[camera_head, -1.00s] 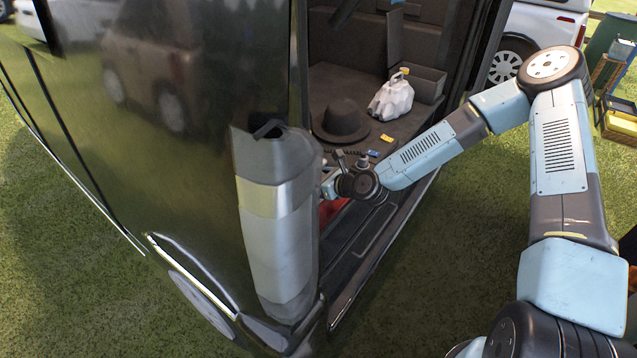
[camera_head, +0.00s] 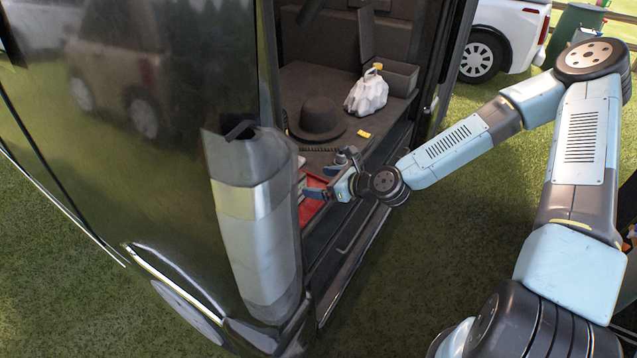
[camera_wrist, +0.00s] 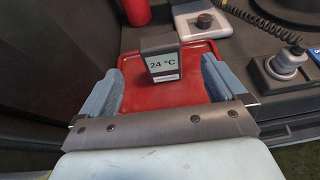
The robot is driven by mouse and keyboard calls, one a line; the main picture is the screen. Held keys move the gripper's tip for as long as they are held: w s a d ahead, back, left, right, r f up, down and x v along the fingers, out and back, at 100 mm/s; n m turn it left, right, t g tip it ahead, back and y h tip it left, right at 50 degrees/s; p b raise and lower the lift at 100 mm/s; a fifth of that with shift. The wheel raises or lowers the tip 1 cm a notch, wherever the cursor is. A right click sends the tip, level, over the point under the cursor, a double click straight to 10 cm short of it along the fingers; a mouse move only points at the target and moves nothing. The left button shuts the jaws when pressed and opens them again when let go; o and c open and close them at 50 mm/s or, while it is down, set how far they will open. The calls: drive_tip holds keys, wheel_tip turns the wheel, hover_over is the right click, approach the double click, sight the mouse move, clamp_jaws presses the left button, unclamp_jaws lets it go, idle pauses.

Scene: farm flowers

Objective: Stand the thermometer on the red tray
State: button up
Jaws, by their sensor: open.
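The thermometer (camera_wrist: 162,58), a dark block with a pale screen reading 24 °C, stands upright on the red tray (camera_wrist: 136,97) in the wrist view, towards its far edge. My gripper (camera_wrist: 162,72) is open. Its two blue-grey fingers are on either side of the thermometer, with a clear gap to each. Nothing is held. In the head view my gripper (camera_head: 312,190) is just inside the open vehicle, over the red tray (camera_head: 310,210), which is partly hidden by the vehicle body. I cannot make out the thermometer clearly there.
A microphone-like device (camera_wrist: 286,64) with a coiled cord is right. A black hat (camera_head: 317,120) and white jug (camera_head: 367,93) are deeper inside. The vehicle's rear corner (camera_head: 250,215) is close left.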

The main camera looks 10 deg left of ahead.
drive_tip(key=shift+s+d+r, duration=0.15)
drive_tip(key=shift+d, duration=0.2)
